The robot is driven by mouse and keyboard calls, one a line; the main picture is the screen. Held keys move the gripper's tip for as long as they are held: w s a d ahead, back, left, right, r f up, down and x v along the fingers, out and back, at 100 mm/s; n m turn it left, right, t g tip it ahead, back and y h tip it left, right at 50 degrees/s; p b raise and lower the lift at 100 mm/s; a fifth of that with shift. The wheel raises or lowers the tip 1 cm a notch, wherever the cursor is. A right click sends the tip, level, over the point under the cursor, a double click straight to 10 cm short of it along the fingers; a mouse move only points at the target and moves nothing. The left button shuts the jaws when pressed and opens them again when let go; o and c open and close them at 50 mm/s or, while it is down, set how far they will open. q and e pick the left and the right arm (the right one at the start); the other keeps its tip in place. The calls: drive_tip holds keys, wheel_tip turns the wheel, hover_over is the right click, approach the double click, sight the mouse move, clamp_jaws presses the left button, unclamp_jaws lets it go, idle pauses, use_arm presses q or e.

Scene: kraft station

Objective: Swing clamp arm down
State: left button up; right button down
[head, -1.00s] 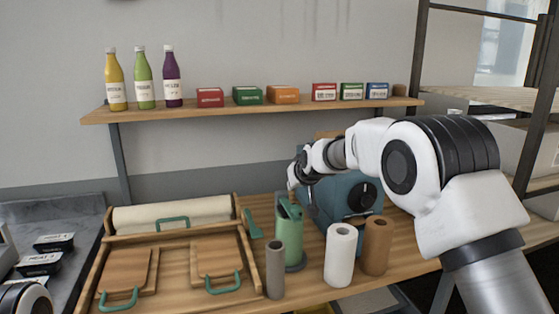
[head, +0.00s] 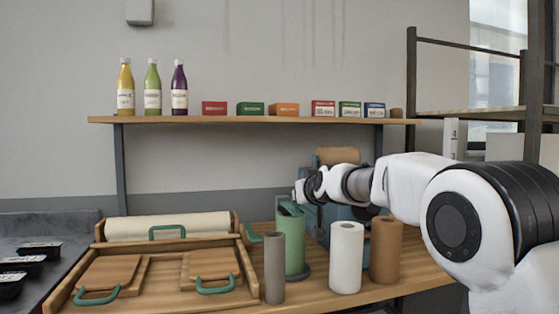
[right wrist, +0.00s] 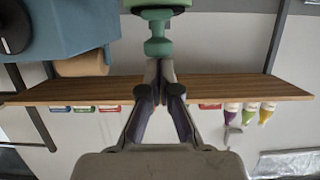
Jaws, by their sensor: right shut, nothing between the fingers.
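A green cylindrical fixture (head: 292,240) with a green top piece stands on the wooden bench, in front of a teal machine (head: 318,222). A green knobbed part (right wrist: 158,46) shows in the right wrist view, just past my fingertips; I take it to be the clamp arm. I cannot tell whether the fingers touch it. My right gripper (right wrist: 159,72) is shut and empty. In the head view it is small, just above the green fixture's top (head: 297,192). My arm hides much of the teal machine. My left gripper is out of view.
A grey tube (head: 274,268), a white roll (head: 346,258) and a brown roll (head: 385,250) stand close in front. A wooden tray (head: 150,285) with green-handled boards lies left. A shelf (head: 250,120) with bottles and small boxes runs behind.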

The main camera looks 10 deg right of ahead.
drive_tip(key=shift+s+f, duration=0.25)
drive_tip(key=shift+f, duration=0.2)
idle(0.3)
